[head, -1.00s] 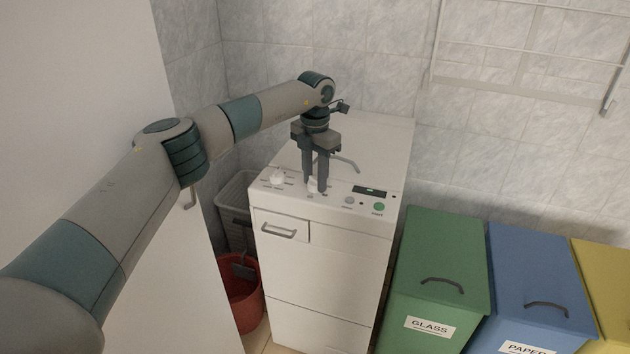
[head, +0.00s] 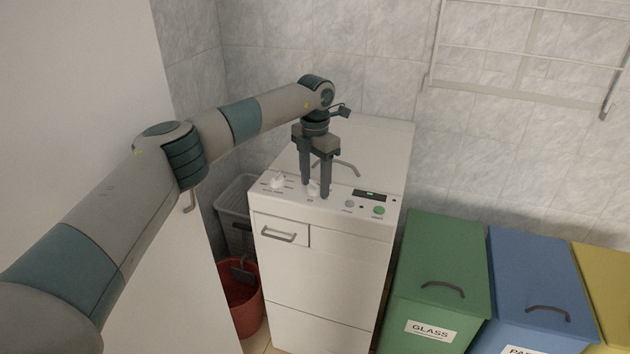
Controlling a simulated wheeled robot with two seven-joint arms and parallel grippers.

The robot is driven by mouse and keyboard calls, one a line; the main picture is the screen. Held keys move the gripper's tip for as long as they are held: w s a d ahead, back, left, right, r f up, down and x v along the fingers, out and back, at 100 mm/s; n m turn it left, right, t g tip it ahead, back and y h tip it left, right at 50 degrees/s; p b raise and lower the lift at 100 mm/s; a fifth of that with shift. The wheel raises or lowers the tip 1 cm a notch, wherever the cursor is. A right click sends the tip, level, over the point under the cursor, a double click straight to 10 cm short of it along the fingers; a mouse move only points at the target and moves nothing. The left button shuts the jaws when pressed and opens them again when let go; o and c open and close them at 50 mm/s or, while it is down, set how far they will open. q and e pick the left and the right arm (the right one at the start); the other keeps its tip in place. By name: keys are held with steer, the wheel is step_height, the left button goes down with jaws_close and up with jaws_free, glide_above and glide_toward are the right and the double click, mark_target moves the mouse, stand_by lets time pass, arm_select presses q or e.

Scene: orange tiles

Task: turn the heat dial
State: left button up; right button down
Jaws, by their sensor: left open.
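A white top-loading machine (head: 330,262) stands against the tiled wall, with a control panel along the front of its top. One white dial (head: 278,182) sits at the left of the panel. A second white dial (head: 312,188) sits near the panel's middle, between the fingertips of my left gripper (head: 315,192). The gripper points down with its fingers apart on either side of this dial. I cannot tell whether the fingers touch it. The dial labels are too small to read. My right gripper is not in view.
A small dark display (head: 369,194) and a green button (head: 379,210) lie right of the gripper. A curved lid handle (head: 345,164) is behind it. Green (head: 440,260) and blue (head: 541,270) bins stand right; a red bucket (head: 240,300) stands left.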

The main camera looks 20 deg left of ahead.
mark_target(315, 182)
arm_select(q)
steer(key=shift+r, duration=0.55)
step_height(315, 182, up, 16)
steer(key=b, duration=0.2)
steer(key=shift+r, duration=0.15)
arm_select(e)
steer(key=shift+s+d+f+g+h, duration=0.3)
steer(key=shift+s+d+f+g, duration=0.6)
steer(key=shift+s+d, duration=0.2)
